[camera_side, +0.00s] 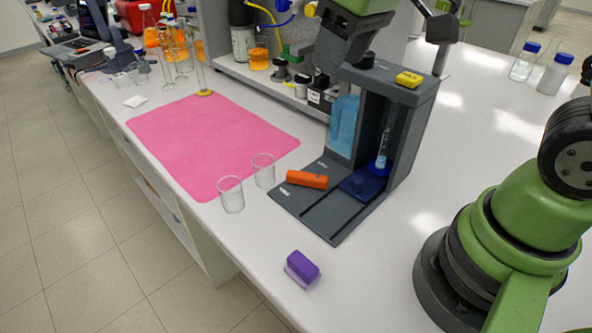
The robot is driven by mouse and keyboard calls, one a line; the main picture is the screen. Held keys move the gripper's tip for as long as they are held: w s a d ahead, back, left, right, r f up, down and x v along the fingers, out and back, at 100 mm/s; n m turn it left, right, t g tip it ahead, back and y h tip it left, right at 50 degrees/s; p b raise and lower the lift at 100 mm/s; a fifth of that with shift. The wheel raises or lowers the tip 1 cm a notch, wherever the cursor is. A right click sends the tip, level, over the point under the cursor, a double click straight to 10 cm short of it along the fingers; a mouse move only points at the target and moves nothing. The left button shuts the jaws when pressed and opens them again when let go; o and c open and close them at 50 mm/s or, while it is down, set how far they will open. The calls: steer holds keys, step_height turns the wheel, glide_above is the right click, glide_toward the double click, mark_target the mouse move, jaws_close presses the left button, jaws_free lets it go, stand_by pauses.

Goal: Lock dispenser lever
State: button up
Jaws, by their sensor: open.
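The dispenser (410,95) is a dark grey upright stand on a flat base, standing on the white bench. A yellow block (408,79) sits on its top, and an orange block (307,180) lies on its base. A blue piece (362,183) is at the foot of its bay, with a clear, blue-tinted tube (382,150) upright above it. I cannot clearly tell which part is the lever. My gripper (328,73) is at the upper left of the dispenser, close to its top. Its fingertips are hard to make out against the dark parts; it appears open and empty.
Two empty glass beakers (231,194) stand left of the dispenser base, beside a pink mat (210,140). A purple block (301,268) lies near the bench's front edge. A shelf with bottles (243,45) is behind. Blue-capped bottles (553,74) stand at the right.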

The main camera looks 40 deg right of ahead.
steer(key=w+f+n+g, duration=0.2)
steer(key=w+f, duration=0.3)
steer(key=f, duration=0.1)
steer(key=n+g+h, duration=0.1)
steer(key=n, duration=0.2)
glide_above(296, 173)
step_height(296, 173, down, 9)
step_height(296, 173, down, 11)
steer(key=shift+r, duration=0.1)
jaws_close()
